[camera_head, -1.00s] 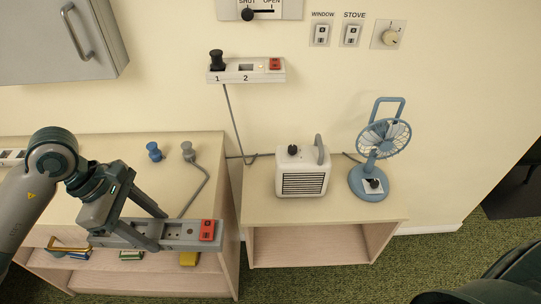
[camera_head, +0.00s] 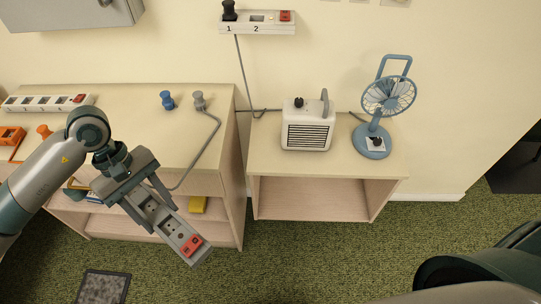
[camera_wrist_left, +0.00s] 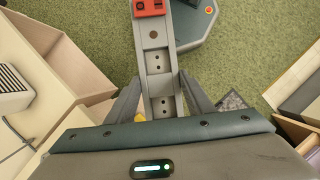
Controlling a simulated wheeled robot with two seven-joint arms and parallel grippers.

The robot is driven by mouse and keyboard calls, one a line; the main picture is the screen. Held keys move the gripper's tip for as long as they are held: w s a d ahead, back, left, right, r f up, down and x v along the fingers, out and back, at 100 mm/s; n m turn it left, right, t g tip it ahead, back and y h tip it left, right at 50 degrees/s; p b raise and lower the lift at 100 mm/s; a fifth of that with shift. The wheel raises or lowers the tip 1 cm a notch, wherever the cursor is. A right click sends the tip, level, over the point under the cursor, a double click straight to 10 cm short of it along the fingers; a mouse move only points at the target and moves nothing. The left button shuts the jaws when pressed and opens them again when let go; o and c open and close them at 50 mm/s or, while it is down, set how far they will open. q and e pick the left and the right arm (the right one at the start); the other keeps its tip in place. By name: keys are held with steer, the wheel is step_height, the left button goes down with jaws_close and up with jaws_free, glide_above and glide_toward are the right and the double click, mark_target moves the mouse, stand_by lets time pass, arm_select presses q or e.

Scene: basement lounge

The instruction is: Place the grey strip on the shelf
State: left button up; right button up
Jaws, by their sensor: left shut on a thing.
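The grey strip (camera_head: 176,232), a socket bar with a red switch at one end, is held in my left gripper (camera_head: 152,205). It hangs tilted in front of the left cabinet, with its red end lower right over the carpet. In the left wrist view the strip (camera_wrist_left: 153,40) runs away between the fingers, red end far. Its grey cord runs up to a grey plug (camera_head: 199,101) on the cabinet top. The open shelf (camera_head: 218,206) under that top holds a yellow block (camera_head: 197,205) and other small items, partly hidden by my arm. My right gripper is not in view.
A white strip (camera_head: 45,102) and a blue plug (camera_head: 167,100) lie on the left cabinet top (camera_head: 130,125). A heater (camera_head: 307,130) and blue fan (camera_head: 374,140) stand on the right cabinet, whose lower space (camera_head: 312,195) is empty. A dark mat (camera_head: 103,287) lies on the carpet.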

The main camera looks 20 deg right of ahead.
arm_select(q)
steer(key=s+a+f+m+g+y, duration=0.1)
steer(key=s+a+f+m+y, duration=0.1)
steer(key=a+f+m, duration=0.3)
steer(key=shift+s+a+f+m, duration=0.35)
steer(key=shift+f+m, duration=0.2)
steer(key=shift+m, duration=0.35)
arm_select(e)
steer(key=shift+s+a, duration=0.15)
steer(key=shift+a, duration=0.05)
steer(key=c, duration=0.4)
arm_select(q)
steer(key=shift+d, duration=0.1)
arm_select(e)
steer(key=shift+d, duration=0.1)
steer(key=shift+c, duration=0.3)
